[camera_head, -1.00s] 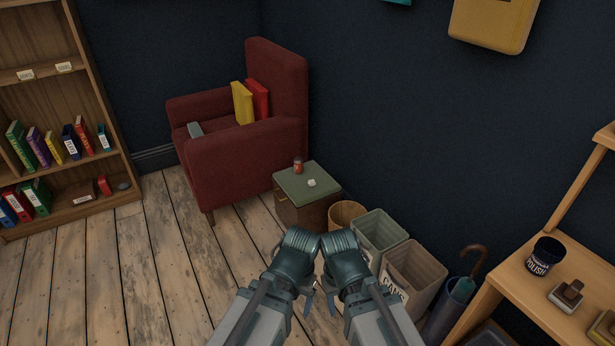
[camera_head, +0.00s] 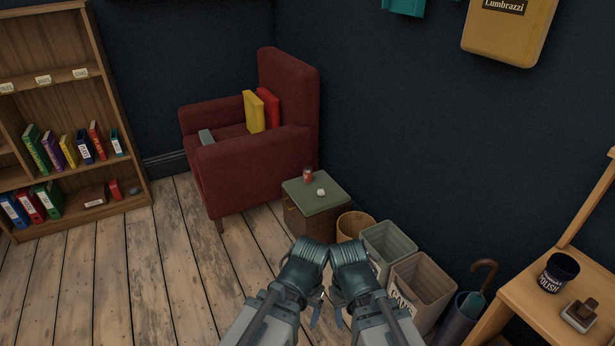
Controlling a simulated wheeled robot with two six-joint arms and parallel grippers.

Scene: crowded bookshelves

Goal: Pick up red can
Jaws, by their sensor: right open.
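The small red can (camera_head: 308,175) stands upright on the green top of a small side table (camera_head: 328,199), near its back left. A small whitish object (camera_head: 320,192) lies on the same top, in front of the can. My two arms come in from the bottom centre, close together. My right gripper (camera_head: 338,311) points down below its wrist, short of the table and apart from the can; it is open. My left gripper (camera_head: 317,316) is mostly hidden under its wrist, so its jaws do not show clearly. Neither gripper touches the can.
A red armchair (camera_head: 250,176) with books stands behind the table at left. A wicker basket (camera_head: 354,226), a green bin (camera_head: 388,244) and a beige bin (camera_head: 420,285) line the wall at right. A bookshelf (camera_head: 115,204) stands at far left. The wooden floor (camera_head: 185,270) is open at left.

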